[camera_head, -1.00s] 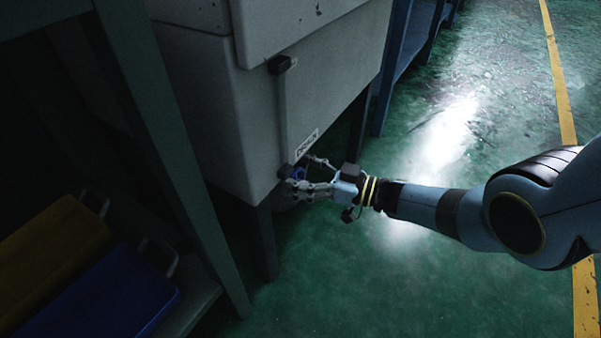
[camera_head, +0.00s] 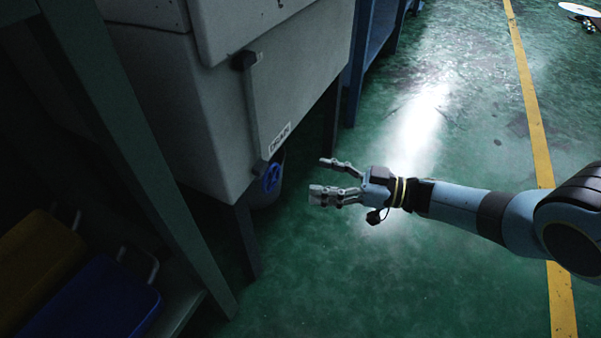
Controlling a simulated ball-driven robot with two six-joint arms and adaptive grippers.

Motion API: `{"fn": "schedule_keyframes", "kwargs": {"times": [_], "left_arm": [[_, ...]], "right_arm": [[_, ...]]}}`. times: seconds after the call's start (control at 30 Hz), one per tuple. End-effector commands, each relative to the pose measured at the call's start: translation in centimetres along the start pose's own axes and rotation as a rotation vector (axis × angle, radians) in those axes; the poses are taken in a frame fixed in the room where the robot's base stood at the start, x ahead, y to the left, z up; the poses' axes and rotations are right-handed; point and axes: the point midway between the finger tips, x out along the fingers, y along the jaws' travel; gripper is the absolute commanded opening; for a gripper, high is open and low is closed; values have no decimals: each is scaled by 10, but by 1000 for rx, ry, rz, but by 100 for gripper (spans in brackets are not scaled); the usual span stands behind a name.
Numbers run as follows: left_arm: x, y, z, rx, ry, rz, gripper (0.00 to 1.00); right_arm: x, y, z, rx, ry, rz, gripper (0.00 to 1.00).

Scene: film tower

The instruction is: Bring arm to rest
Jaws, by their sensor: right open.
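My right gripper (camera_head: 322,178) is open and empty, with its fingers pointing left. It hangs over the green floor, to the right of a blue valve wheel (camera_head: 272,178) and apart from it. My right arm (camera_head: 465,206) reaches in from the right edge, stretched out nearly level. The valve wheel sits under the lower edge of a large pale box-shaped tank (camera_head: 215,110), near a vertical strip with a small label (camera_head: 280,138). My left gripper is not in view.
A dark metal rack (camera_head: 135,150) stands at the left, with a yellow case (camera_head: 40,255) and a blue case (camera_head: 95,300) on its low shelf. A blue frame (camera_head: 365,60) stands behind the tank. The green floor (camera_head: 400,285) is clear around my arm, crossed by a yellow line (camera_head: 535,110).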

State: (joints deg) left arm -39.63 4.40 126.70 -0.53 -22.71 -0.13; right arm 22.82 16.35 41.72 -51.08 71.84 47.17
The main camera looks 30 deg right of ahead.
Motion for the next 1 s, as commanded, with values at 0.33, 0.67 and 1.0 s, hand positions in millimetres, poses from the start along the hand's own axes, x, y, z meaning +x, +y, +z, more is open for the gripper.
{"fn": "schedule_keyframes", "kwargs": {"times": [0.33,0.67,1.0], "left_arm": [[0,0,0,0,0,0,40],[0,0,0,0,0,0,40],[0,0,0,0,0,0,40]], "right_arm": [[-13,0,0,-1,1,-1,74],[-13,0,0,-1,1,-1,74],[-69,-101,54,144,-66,-4,74]]}}
